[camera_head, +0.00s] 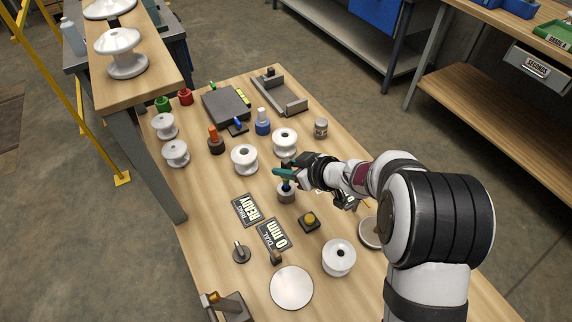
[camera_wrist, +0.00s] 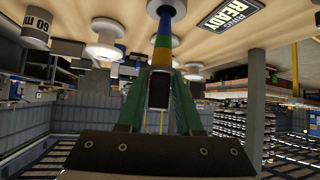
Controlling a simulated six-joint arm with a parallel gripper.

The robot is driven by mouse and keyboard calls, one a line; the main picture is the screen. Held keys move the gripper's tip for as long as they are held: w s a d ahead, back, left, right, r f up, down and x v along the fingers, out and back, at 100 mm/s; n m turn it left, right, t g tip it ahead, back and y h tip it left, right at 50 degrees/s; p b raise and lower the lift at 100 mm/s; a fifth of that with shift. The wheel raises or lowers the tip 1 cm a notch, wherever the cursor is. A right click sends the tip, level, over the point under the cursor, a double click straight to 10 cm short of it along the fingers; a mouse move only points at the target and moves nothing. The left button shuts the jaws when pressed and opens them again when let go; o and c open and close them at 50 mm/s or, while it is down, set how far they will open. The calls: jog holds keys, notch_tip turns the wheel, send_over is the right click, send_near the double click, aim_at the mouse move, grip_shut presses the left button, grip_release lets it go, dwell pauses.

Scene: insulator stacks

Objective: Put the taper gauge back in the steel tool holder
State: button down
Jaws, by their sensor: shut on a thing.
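The taper gauge (camera_wrist: 163,43) has blue, green and yellow bands and a dark end held between the green fingers of my gripper (camera_wrist: 159,92). In the wrist view its blue end meets the steel tool holder (camera_wrist: 180,8), a round grey cup. In the head view my gripper (camera_head: 286,173) is above the same holder (camera_head: 286,196). A short blue part of the gauge (camera_head: 286,186) shows between the fingers and the holder's mouth. I cannot tell how deep the blue end sits.
White insulators (camera_head: 245,158) stand behind and left of the holder. A plate marked RING READY (camera_head: 246,209) lies to the left. A yellow-topped block (camera_head: 309,222) is in front. An orange-handled tool in a dark base (camera_head: 216,141) stands farther back.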

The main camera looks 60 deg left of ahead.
aim_at(286, 187)
jog(key=shift+f, duration=2.25)
jog(key=c, duration=0.5)
grip_release()
jog(key=v, duration=1.5)
jog(key=shift+d+r, duration=0.25)
jog(key=shift+d, duration=0.1)
